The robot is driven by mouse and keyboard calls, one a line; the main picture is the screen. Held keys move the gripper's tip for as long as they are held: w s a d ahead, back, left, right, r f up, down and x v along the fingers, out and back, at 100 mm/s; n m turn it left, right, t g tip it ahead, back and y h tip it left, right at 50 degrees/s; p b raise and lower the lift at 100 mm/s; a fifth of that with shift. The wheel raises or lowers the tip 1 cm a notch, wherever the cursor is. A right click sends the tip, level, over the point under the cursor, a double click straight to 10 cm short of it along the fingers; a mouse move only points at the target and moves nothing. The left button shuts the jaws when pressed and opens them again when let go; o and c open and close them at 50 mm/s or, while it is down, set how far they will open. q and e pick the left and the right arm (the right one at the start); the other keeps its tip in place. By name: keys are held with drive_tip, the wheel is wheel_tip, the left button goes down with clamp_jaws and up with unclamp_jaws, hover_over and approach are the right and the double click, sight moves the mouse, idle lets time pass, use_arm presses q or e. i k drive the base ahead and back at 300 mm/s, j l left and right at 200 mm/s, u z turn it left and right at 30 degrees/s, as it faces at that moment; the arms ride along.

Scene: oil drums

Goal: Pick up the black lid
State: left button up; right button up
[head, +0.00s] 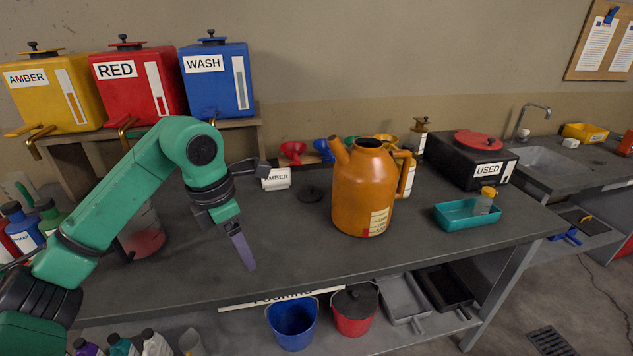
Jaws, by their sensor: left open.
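The black lid (312,193) is a small round disc with a raised knob. It lies flat on the dark bench, left of the orange can. My left gripper (241,246) is open and empty over the bench, to the left of and nearer than the lid, not touching it. My right gripper is not in view.
The orange can (361,190) stands just right of the lid. A teal tray (467,213) and a black USED box (462,160) are further right. The bench front (300,255) is clear.

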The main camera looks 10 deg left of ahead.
sight(310, 195)
drive_tip(key=i, duration=1.45)
